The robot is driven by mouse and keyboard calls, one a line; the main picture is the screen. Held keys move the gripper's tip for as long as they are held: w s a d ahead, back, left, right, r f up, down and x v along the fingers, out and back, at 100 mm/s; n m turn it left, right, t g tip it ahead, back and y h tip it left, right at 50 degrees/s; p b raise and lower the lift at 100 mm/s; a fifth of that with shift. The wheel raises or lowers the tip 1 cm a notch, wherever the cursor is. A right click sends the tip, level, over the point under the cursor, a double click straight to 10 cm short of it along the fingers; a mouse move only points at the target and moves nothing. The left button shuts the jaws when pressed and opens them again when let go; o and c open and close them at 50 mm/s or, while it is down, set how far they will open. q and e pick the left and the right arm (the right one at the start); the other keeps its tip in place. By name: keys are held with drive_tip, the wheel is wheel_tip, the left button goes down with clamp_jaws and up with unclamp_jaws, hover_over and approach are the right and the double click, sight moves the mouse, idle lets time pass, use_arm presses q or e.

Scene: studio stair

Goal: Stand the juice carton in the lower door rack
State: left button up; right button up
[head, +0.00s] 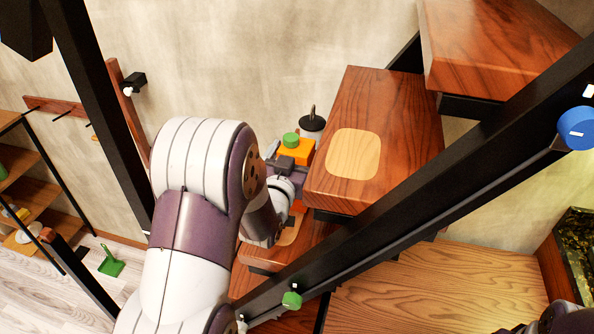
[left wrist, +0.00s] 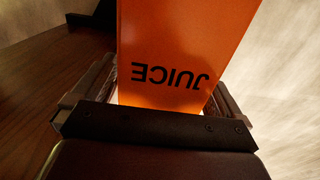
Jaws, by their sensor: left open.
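The juice carton (head: 299,152) is orange with a green cap and shows beyond my left forearm, beside the stair treads. Part of it is hidden by my left gripper (head: 283,163). In the left wrist view the carton (left wrist: 180,45) fills the space between the fingers of my left gripper (left wrist: 170,88), its JUICE lettering upside down. The fingers are open, one on each side of the carton and close to it. Whether they touch it I cannot tell. I can make out no door rack. My right gripper does not show clearly.
A wooden tread (head: 397,120) with a pale patch is right of the carton. A dark canister (head: 312,126) stands behind the carton. A black sloping rail (head: 400,212) crosses in front, with a green knob (head: 292,300) and a blue one (head: 577,128). Shelves (head: 40,195) stand at far left.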

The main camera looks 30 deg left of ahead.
use_arm(q)
drive_tip(key=shift+s+d+r, duration=0.15)
drive_tip(key=shift+s, duration=0.05)
drive_tip(key=c, duration=1.8)
clamp_jaws()
drive_tip(key=shift+w+r, duration=0.1)
drive_tip(key=shift+r, duration=0.05)
